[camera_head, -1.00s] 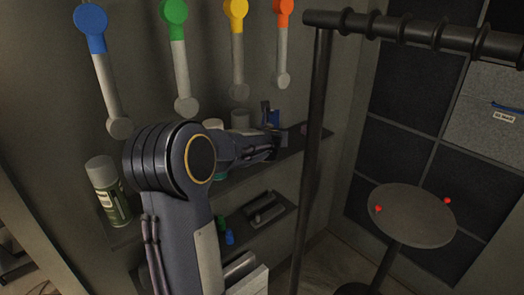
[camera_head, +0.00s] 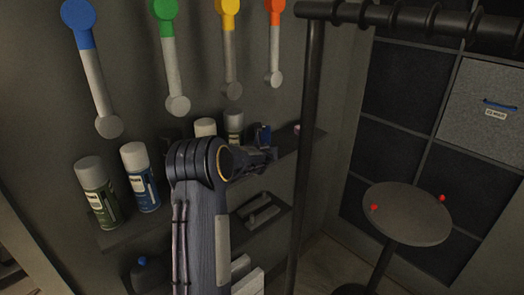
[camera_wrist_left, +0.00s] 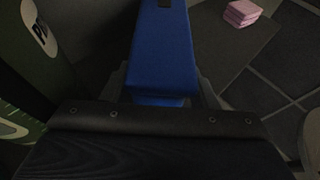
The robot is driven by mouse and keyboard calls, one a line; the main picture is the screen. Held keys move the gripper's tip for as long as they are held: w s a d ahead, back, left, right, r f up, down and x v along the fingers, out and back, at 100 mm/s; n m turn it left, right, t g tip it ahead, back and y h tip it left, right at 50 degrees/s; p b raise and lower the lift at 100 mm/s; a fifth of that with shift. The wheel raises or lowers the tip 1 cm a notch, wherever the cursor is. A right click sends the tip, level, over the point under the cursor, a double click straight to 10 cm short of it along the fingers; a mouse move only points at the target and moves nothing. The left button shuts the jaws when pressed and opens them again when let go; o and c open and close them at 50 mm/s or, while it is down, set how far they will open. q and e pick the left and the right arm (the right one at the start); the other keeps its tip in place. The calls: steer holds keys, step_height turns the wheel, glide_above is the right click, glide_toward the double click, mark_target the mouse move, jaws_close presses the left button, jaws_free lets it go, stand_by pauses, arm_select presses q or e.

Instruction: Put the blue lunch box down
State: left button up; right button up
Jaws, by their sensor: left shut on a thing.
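The blue lunch box (camera_head: 262,134) is a small dark blue shape over the upper shelf (camera_head: 283,149) in the head view, partly hidden by my left gripper. In the left wrist view the blue lunch box (camera_wrist_left: 163,50) runs up the middle between the fingers. My left gripper (camera_head: 268,155) is shut on it; the gripper also shows in the left wrist view (camera_wrist_left: 162,88). I cannot tell whether the box touches the shelf. My right gripper is not in view.
Spray cans, one green (camera_head: 97,192) and one blue (camera_head: 140,177), stand on the shelf's left part. Two pale-topped cans (camera_head: 234,127) stand left of the box. A pink stack (camera_wrist_left: 241,12) lies beyond it. A dark rack post (camera_head: 306,150) rises on the right.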

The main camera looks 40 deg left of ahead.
arm_select(q)
steer(key=shift+r, duration=0.2)
steer(key=shift+f, duration=0.15)
steer(key=o, duration=1.3)
steer(key=shift+c, duration=0.2)
